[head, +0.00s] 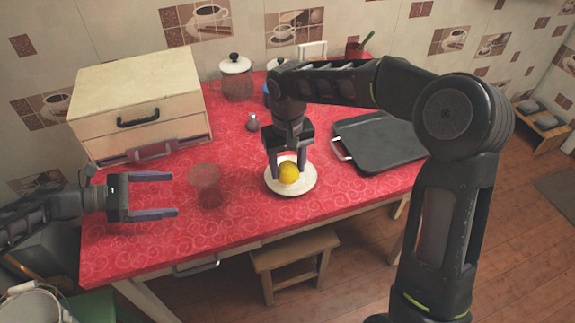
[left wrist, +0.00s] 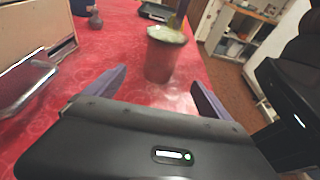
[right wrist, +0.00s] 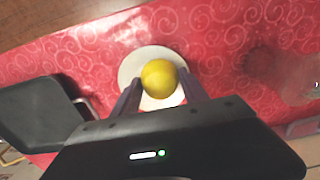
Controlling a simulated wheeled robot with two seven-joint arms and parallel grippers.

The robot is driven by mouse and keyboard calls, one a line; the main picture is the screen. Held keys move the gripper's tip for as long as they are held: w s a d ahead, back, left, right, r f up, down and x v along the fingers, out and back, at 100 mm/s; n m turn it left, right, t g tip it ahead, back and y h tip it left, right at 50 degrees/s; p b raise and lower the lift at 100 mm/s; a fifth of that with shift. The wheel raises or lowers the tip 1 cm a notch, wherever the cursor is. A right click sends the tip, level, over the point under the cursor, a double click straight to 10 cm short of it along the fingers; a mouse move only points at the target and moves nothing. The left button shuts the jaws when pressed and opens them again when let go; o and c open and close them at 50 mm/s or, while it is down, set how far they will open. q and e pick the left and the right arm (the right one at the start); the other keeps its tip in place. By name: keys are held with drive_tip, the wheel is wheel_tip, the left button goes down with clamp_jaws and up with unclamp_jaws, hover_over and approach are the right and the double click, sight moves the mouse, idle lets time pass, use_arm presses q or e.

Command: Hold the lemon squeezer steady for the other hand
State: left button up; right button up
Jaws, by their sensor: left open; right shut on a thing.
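My right gripper (head: 289,174) is shut on a yellow lemon (head: 289,173), one finger on each side. In the right wrist view the lemon (right wrist: 159,78) sits between the fingertips, over a round white dish (right wrist: 131,66). The dish (head: 304,188) lies on the red table; its middle is hidden, so I cannot tell whether it is the lemon squeezer. My left gripper (head: 172,194) is open and empty near the table's left side, its fingers pointing right. A see-through reddish glass (head: 206,188) stands just beyond its fingertips; it also shows ahead in the left wrist view (left wrist: 160,62).
A wooden drawer box (head: 140,95) stands at the back left. A lidded glass jar (head: 236,80) and a small grey shaker (head: 252,123) are at the back. A dark tray (head: 380,140) lies right of the dish. A wooden stool (head: 295,258) stands at the front edge.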

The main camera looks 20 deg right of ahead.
sight(199, 192)
use_arm(q)
drive_tip(key=shift+d, duration=0.1)
drive_tip(key=shift+d+f, duration=0.2)
drive_tip(key=shift+d, duration=0.25)
use_arm(e)
drive_tip(key=shift+f, duration=0.2)
use_arm(q)
drive_tip(key=b+x, duration=0.2)
drive_tip(key=x, duration=0.5)
drive_tip(key=shift+d+f, duration=0.1)
drive_tip(key=shift+d, duration=0.2)
use_arm(e)
drive_tip(key=shift+f, duration=0.9)
use_arm(q)
drive_tip(key=shift+d+f, duration=0.2)
drive_tip(key=shift+d, duration=0.4)
drive_tip(key=c, duration=1)
drive_tip(key=o, duration=0.9)
drive_tip(key=shift+o, duration=0.2)
drive_tip(key=shift+a, duration=0.1)
